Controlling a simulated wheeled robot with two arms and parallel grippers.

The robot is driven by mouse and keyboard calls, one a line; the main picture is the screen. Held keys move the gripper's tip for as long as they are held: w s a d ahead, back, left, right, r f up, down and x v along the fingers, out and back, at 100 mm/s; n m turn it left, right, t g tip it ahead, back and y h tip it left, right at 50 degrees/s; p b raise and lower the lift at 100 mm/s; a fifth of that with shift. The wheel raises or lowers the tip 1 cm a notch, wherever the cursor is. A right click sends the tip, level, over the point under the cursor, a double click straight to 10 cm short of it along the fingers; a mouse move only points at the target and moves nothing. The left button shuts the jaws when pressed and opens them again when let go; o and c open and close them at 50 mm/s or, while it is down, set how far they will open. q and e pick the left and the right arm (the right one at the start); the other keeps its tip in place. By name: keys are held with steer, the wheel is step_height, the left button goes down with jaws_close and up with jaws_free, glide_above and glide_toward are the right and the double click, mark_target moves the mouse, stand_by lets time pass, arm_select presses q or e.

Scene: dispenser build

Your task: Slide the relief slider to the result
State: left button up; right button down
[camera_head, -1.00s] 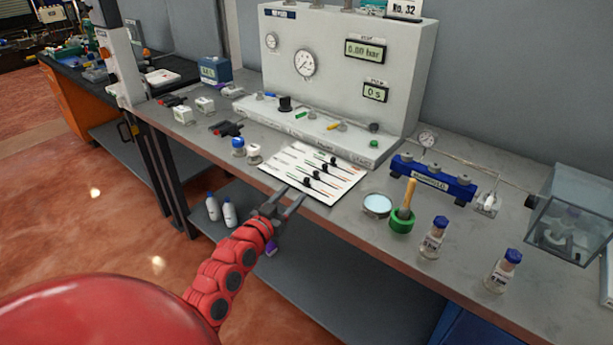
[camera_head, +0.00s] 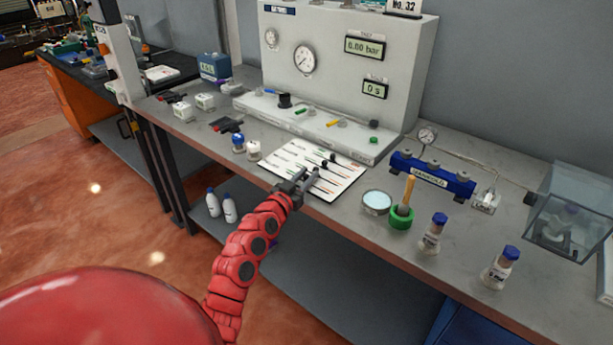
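A white slider board (camera_head: 283,166) with several printed scale lines lies at the front edge of the bench. Small black slider knobs (camera_head: 332,158) stand at its right part; the labels are too small to read, so I cannot tell which one is the relief slider. My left gripper (camera_head: 311,177) is at the board's front edge, over its lower lines and close to the knobs. Its two fingers look close together, and I cannot tell whether a knob is between them. It hides part of the lower lines. My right gripper is not in view.
A grey console (camera_head: 345,80) with a gauge (camera_head: 304,58) and displays reading 0.00 bar and 0 s stands behind. A white dish (camera_head: 377,202), a green mortar (camera_head: 401,217) and blue-capped bottles (camera_head: 433,232) stand to the right. Two small jars (camera_head: 253,151) stand left of the board.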

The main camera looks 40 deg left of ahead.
arm_select(q)
jaws_close()
stand_by(1.1)
